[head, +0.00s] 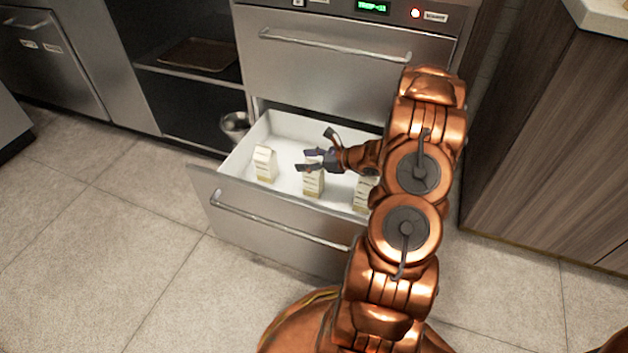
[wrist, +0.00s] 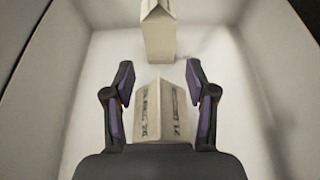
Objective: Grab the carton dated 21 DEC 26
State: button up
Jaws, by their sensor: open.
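Three cream cartons stand upright in the open white-lined drawer (head: 240,150): a left carton (head: 264,164), a middle carton (head: 314,184) and a right carton (head: 364,194). My arm partly hides the right one. My gripper (head: 312,157) is open over the top of the middle carton. In the wrist view, a gabled carton (wrist: 160,110) stands between the open fingers of my gripper (wrist: 159,72), with gaps at both sides. Dark print shows on its sloping top, but I cannot read the date surely. Another carton (wrist: 157,35) stands beyond it.
The drawer's steel front (head: 270,222) and white side walls enclose the cartons. A closed steel drawer (head: 345,65) is above. An open shelf with a tray (head: 198,55) and a metal pot (head: 235,127) are at the left. The tiled floor in front is clear.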

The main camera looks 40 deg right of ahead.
grip_shut()
dwell(0.5)
dwell(0.3)
